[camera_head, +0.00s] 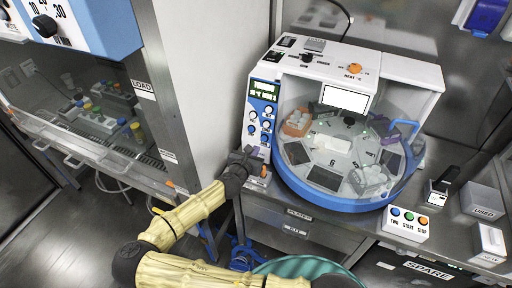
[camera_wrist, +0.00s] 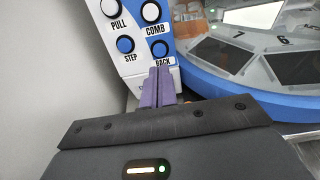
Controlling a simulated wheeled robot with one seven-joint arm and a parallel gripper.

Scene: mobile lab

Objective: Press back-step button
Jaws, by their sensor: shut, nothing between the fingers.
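The control panel (camera_head: 258,115) is a white and blue strip on the left side of a round lab machine (camera_head: 330,140). In the wrist view, the blue button above the BACK label (camera_wrist: 159,48) sits at the panel's lower right. The STEP button (camera_wrist: 125,44) is just left of it, with the PULL button (camera_wrist: 110,7) and COMB button (camera_wrist: 151,12) above. My gripper (camera_wrist: 159,70) has its two purple fingers together, empty, with the tips just below the BACK label. Whether the tips touch the panel cannot be told. In the head view, my gripper (camera_head: 249,153) is at the panel's foot.
The machine's blue-rimmed carousel is right of the panel. A box with TIME, START and STOP buttons (camera_head: 407,223) stands at the bench's front right, near a grey USED box (camera_head: 484,201). A grey wall (camera_head: 205,80) and a LOAD hood (camera_head: 95,110) are at left.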

